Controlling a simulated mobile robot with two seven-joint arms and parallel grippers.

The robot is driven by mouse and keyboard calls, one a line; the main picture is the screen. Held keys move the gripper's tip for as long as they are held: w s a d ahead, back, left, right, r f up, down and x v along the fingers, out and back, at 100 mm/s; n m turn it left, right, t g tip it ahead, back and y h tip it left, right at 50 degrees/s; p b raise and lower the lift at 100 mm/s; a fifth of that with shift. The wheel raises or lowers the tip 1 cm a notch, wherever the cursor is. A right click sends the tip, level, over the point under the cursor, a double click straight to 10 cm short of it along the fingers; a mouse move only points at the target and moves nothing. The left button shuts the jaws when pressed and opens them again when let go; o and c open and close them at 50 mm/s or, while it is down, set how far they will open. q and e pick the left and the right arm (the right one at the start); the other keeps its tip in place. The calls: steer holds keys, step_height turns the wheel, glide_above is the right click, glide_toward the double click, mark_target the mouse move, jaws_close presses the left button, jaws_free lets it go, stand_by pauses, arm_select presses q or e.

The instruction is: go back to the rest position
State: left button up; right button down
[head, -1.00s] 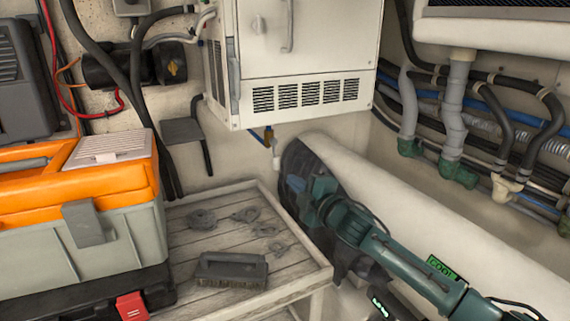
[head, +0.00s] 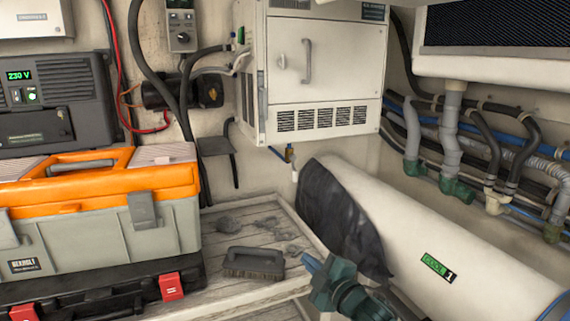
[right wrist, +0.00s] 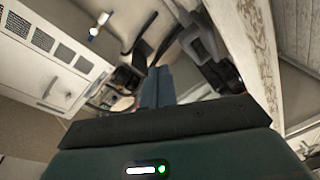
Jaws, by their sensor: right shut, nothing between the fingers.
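My right gripper (head: 312,263) is low in the head view, its blue fingers together and empty. It points up and left beside the right edge of the wooden bench (head: 262,208), apart from the brush as far as I can tell. In the right wrist view the two fingers (right wrist: 157,86) lie side by side with nothing held between them. My left gripper is not in view.
A brush (head: 253,262) lies on the bench, with several grey patches behind it. An orange and grey toolbox (head: 110,225) stands on the left. A white cabinet (head: 315,75) hangs above. A white cylinder (head: 420,225) with a dark cover lies right, below pipes.

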steer(key=s+d+f+m+g+h, duration=0.25)
steer(key=s+f+m, duration=0.65)
steer(key=s+f, duration=0.7)
steer(key=s+d+f+m+g+h, duration=0.1)
steer(key=s+d+f+m, duration=0.2)
steer(key=s, duration=0.6)
steer(key=s+d+f+m+g+h, duration=0.1)
steer(key=s+d+f+m+h, duration=0.1)
steer(key=s, duration=0.7)
steer(key=shift+d+f+m, duration=0.55)
steer(key=shift+d+m, duration=0.15)
steer(key=shift+d, duration=0.3)
